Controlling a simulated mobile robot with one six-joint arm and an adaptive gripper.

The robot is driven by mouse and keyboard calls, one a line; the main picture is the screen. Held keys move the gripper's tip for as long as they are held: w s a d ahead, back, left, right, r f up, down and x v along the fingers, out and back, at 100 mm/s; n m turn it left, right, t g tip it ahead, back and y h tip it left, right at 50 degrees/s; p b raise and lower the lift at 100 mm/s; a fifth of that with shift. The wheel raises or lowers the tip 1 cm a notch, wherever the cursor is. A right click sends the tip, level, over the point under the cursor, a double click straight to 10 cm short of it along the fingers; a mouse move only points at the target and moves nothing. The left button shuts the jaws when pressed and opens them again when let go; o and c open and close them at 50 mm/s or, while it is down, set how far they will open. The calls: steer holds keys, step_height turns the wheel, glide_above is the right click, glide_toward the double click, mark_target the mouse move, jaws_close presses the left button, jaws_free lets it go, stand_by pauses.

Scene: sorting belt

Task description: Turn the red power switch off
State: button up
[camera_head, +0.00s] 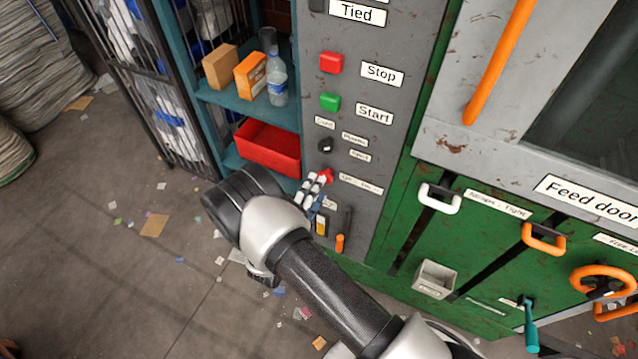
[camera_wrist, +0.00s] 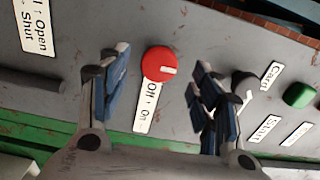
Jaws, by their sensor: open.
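The red power switch (camera_wrist: 157,62) is a round red knob with a white pointer mark, on the grey panel. In the wrist view the mark points to the right, and an "Off · On" label (camera_wrist: 147,105) sits just below the knob. My gripper (camera_wrist: 162,80) is open, one blue-grey finger on each side of the knob, with visible gaps and nothing held. In the head view my gripper (camera_head: 314,188) is at the panel and the red knob (camera_head: 328,176) is partly hidden by the fingers. The remaining depth to the knob is hard to judge.
Above the knob are a black selector (camera_head: 325,145), a green Start button (camera_head: 330,101) and a red Stop button (camera_head: 331,63). An orange-tipped lever (camera_head: 340,243) is below. A shelf with a red bin (camera_head: 268,148) stands left; green feed-door panels with handles lie right.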

steer(key=v, duration=0.9)
steer(key=d+r+m+g+h, duration=0.6)
steer(key=d+r+m+g, duration=0.4)
steer(key=d+r+m, duration=0.65)
steer(key=s+d+r+m+g+y, duration=0.4)
steer(key=s+d+r+m+g, duration=0.3)
steer(key=m, duration=0.7)
steer(key=s+r+m+t+y, duration=0.2)
steer(key=s+r+m+y, duration=0.2)
steer(key=m, duration=0.5)
steer(key=s+a+r+m+t+y, duration=0.1)
steer(key=s+r+m+t+y, duration=0.2)
steer(key=s+r+m+y, duration=0.2)
steer(key=s+m, duration=0.3)
steer(key=m, duration=0.2)
steer(key=shift+r, duration=0.15)
